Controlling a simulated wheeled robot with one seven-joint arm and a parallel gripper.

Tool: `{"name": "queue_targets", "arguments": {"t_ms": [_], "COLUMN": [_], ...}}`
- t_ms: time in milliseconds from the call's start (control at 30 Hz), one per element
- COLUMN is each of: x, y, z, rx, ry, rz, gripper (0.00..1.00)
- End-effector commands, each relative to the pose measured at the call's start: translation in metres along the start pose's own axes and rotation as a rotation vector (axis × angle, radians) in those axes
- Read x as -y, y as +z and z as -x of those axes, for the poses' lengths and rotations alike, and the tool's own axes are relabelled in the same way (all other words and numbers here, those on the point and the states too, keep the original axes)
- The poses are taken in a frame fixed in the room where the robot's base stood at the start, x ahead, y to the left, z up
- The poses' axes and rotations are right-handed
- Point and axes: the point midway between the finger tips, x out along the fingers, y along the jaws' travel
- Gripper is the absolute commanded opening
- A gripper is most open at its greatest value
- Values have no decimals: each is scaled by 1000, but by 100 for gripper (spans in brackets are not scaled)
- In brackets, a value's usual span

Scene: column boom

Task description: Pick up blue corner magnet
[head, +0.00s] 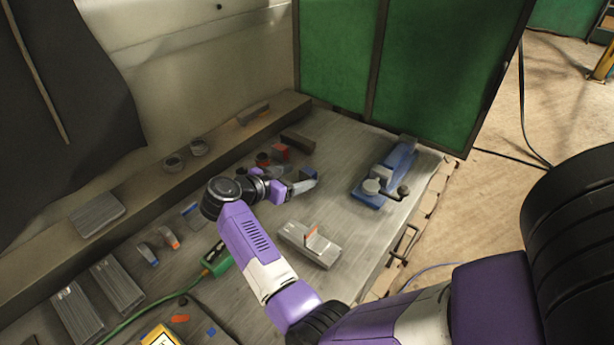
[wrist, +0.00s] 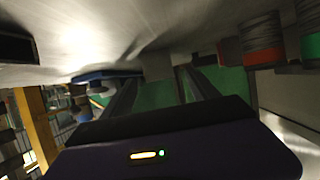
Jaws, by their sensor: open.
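My gripper (head: 300,186) is low over the grey bench top, pointing right in the head view. A small grey piece with a blue face (head: 309,173) is right at its fingertips; it may be the blue corner magnet. I cannot tell if it lies between the fingers or just beyond them. In the wrist view, the two dark fingers of my gripper (wrist: 160,85) are spread apart, and the picture appears upside down. No blue magnet is clear between them there.
A blue clamp-like tool (head: 388,176) lies right of my gripper and shows in the wrist view (wrist: 105,75). Red-and-grey pieces (head: 279,152) stand just behind. A grey block with an orange piece (head: 310,243) lies in front. A green panel (head: 440,70) stands behind the bench.

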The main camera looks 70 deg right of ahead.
Motion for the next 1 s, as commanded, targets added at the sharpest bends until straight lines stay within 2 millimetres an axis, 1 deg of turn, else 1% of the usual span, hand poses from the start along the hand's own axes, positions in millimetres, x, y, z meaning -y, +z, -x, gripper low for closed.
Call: {"name": "queue_targets", "arguments": {"t_ms": [300,400,500,667,700,767,800,867,1000], "x": [-1,-1,0,0,0,0,0,0,0], "y": [-1,0,0,0,0,0,0,0,0], "z": [-42,-50,-54,-54,-54,-54,-54,-54,-54], "rx": [0,0,0,-1,-1,-1,-1,-1,-1], "ry": [1,-1,-2,-3,-3,-3,-2,-2,-2], "rz": [-1,-2,-2,-2,-2,-2,-2,-2,-2], "gripper": [69,69,69,69,67,55,48,36,8]}}
